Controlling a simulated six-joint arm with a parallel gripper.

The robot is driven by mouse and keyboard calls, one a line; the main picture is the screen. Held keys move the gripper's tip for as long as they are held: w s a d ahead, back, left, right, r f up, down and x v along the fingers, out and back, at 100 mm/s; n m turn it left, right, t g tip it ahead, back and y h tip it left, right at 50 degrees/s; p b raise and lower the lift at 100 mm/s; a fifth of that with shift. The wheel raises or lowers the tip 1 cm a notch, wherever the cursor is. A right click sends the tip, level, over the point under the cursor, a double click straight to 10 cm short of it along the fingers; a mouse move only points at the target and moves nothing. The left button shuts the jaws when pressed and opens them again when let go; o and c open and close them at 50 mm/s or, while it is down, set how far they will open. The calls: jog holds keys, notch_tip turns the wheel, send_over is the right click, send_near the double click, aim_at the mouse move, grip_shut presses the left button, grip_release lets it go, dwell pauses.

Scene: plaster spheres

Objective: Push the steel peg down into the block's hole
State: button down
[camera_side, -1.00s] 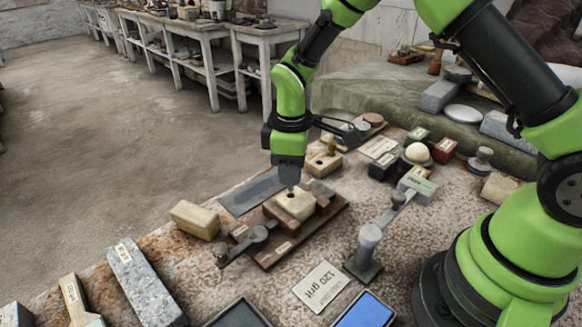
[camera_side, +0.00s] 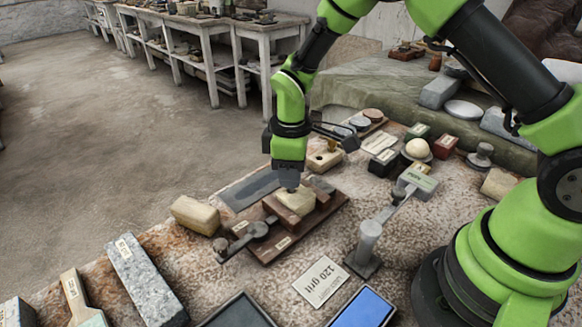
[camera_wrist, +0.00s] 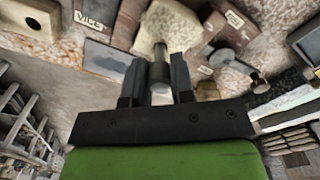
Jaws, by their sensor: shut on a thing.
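My gripper (camera_side: 289,187) points straight down over the pale block (camera_side: 298,203), with its fingertips very close to the block's top. In the wrist view my gripper (camera_wrist: 158,74) is shut on the steel peg (camera_wrist: 160,52), a grey cylinder between the two dark fingers. The peg's far end meets the pale block (camera_wrist: 170,24) in that view. The hole's mouth is hidden, so I cannot tell how deep the peg sits. In the side view the block rests in a brown wooden fixture (camera_side: 268,253).
A dark clamp-like lever (camera_side: 257,230) lies at the fixture's front left. A tan block (camera_side: 195,214) stands left, and a wooden block with a hole (camera_side: 324,161) stands behind. A grey post (camera_side: 367,243) stands to the right. A "120 grit" card (camera_side: 321,280) lies in front.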

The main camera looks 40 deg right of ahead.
jog(key=shift+f, duration=0.85)
jog(key=c, duration=0.9)
grip_release()
jog(key=shift+r, duration=0.1)
jog(key=shift+r, duration=1.9)
